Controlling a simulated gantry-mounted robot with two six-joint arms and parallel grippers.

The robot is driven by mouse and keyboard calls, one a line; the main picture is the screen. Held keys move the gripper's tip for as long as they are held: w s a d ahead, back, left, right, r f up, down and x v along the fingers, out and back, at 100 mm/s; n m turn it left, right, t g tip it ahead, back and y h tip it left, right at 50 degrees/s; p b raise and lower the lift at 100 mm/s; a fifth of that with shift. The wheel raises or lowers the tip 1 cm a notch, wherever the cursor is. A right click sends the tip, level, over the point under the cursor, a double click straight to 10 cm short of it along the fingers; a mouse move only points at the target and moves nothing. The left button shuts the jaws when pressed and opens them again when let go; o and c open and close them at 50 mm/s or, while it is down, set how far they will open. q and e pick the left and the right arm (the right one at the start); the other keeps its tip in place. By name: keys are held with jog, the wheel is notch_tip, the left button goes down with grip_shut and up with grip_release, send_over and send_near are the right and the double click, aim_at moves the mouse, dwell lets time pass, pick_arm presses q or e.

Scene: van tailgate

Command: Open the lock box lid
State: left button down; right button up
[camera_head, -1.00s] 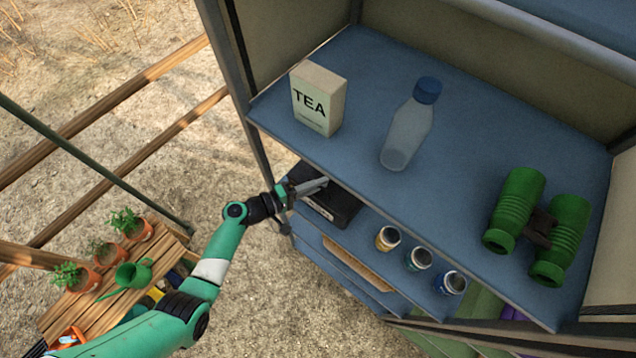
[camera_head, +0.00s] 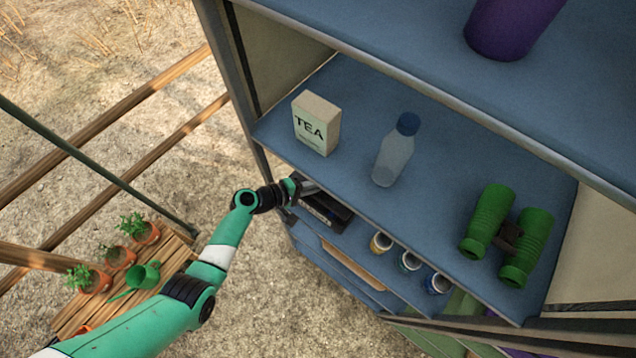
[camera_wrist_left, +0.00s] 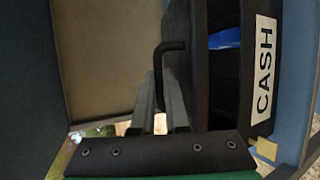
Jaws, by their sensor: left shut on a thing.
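The lock box (camera_head: 326,215) is a black box on the shelf below the tea carton, partly hidden by the upper shelf's edge and my left gripper (camera_head: 306,187). In the left wrist view its front (camera_wrist_left: 261,75) carries a white CASH label. Its lid (camera_wrist_left: 180,60) stands apart from the front, and a blue thing (camera_wrist_left: 225,39) shows in the dark gap between. A black bent handle (camera_wrist_left: 172,47) is on the lid. My left gripper (camera_wrist_left: 160,85) is shut on this handle. How far the lid is raised is hard to tell. My right gripper is out of view.
The shelf above holds a tea carton (camera_head: 316,123), a bottle (camera_head: 395,152) and green binoculars (camera_head: 508,236). Several cans (camera_head: 381,243) stand right of the box. A purple container (camera_head: 511,25) is on the top shelf. A wooden bench (camera_head: 82,314) with potted plants stands at the left.

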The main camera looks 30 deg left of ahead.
pick_arm(q)
jog(key=shift+w+r, duration=0.4)
jog(key=shift+r, duration=0.2)
jog(key=shift+w+d+r, duration=0.15)
jog(key=shift+w+r, duration=1)
jog(key=shift+w, duration=0.25)
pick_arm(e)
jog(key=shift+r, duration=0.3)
pick_arm(q)
jog(key=c, duration=1.2)
grip_release()
